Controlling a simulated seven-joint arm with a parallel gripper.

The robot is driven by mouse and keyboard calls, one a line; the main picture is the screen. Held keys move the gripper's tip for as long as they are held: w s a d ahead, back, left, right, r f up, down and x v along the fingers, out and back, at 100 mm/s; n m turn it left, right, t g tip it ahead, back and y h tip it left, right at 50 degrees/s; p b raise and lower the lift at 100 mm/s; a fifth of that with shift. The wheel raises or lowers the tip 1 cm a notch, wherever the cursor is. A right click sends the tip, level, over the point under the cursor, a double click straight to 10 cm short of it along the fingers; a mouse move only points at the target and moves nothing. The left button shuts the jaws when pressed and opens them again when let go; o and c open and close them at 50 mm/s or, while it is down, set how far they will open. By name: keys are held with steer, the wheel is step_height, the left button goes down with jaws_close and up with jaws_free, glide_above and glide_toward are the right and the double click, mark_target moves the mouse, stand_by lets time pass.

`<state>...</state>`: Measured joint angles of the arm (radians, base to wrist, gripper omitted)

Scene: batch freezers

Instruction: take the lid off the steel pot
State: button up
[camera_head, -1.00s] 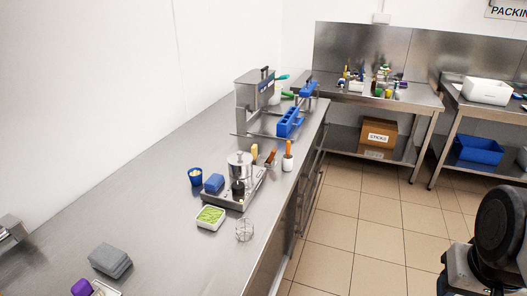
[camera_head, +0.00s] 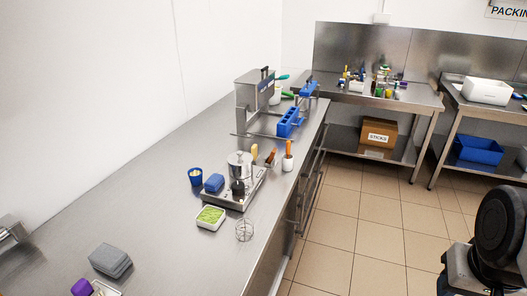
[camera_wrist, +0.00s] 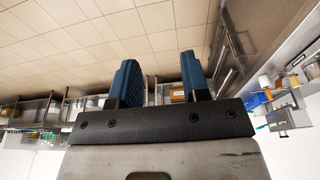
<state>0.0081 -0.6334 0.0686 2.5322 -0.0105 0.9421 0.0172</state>
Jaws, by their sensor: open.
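The steel pot (camera_head: 239,171) stands upright on a steel tray (camera_head: 246,194) on the long counter, in the middle of the head view. Its lid (camera_head: 239,157) appears to sit on top with a small knob. My gripper (camera_wrist: 160,78) shows in the wrist view with two blue fingers spread wide apart and nothing between them. It points out over the tiled floor, away from the pot. The gripper fingers do not show in the head view; only a dark part of my arm is at the lower right there.
Around the pot are a blue block (camera_head: 213,182), a blue cup (camera_head: 195,176), a white dish of green stuff (camera_head: 210,217), a wire holder (camera_head: 244,230) and a white cup with an orange-handled tool (camera_head: 288,162). A steel machine (camera_head: 255,97) stands behind. The counter's left side is largely clear.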

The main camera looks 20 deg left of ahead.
steer(key=shift+o, duration=1)
steer(key=w+a+m+g+y, duration=0.2)
steer(key=w+a+m+y, duration=0.65)
steer(key=w+a, duration=1.6)
steer(key=w+a+f+m+y, duration=0.2)
steer(key=w+a+f+m, duration=0.2)
steer(key=w+a, duration=0.4)
steer(key=w+a+f+m+y, duration=0.3)
steer(key=w+a, duration=0.5)
steer(key=a, duration=0.8)
steer(key=shift+w+f+m+g, duration=0.35)
steer(key=shift+f+m, duration=0.15)
steer(key=shift+m, duration=0.65)
